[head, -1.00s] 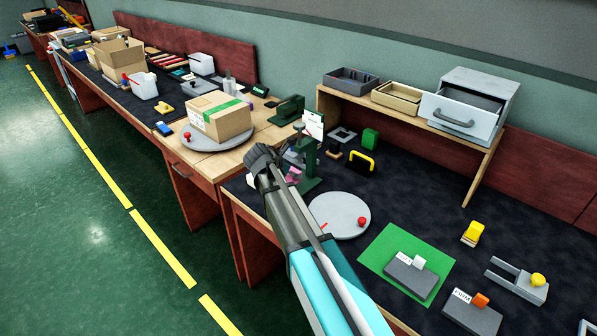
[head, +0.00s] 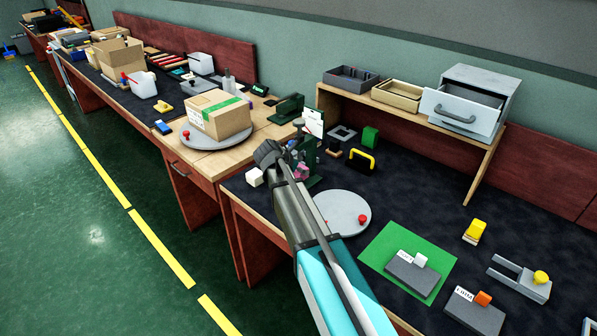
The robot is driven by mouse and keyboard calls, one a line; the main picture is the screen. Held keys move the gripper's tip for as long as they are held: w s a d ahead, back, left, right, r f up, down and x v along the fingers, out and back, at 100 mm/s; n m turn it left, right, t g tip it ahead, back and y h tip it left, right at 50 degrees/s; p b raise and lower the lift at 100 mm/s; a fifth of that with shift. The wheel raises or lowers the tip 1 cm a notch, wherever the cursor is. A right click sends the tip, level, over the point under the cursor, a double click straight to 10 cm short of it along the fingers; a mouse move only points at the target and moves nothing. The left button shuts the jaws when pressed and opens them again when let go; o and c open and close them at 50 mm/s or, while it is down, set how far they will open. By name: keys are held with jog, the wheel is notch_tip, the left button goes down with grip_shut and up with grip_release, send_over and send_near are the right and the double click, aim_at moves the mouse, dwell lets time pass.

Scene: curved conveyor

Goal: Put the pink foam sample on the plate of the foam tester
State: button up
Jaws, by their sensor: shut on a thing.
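The foam tester (head: 313,157) is a dark green upright frame near the left end of the dark bench. My gripper (head: 284,164) is beside it on the left, partly in front of it. The pink foam sample (head: 301,171) shows as a small pink patch at the right of my gripper, in front of the tester. My gripper is shut on it. My arm hides much of the tester's lower part. I cannot tell whether the sample touches the plate.
A white block (head: 254,177) stands at the bench's left edge. A round grey disc (head: 342,206) with red knobs lies right of my arm. A green mat (head: 385,270) bears a grey labelled block. A yellow-handled black item (head: 361,159) stands behind. A shelf (head: 400,109) rises at the back.

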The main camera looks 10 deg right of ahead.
jog(key=shift+f+b, duration=0.4)
jog(key=shift+b, duration=0.05)
jog(key=shift+s+f, duration=0.1)
jog(key=shift+s, duration=0.05)
dwell(0.3)
jog(key=o, duration=0.7)
jog(key=shift+s, duration=0.15)
jog(key=shift+o, duration=0.2)
jog(key=shift+r+p, duration=0.5)
jog(key=shift+r, duration=0.05)
jog(key=p+v, duration=0.8)
jog(key=v, duration=0.4)
jog(key=shift+w, duration=0.2)
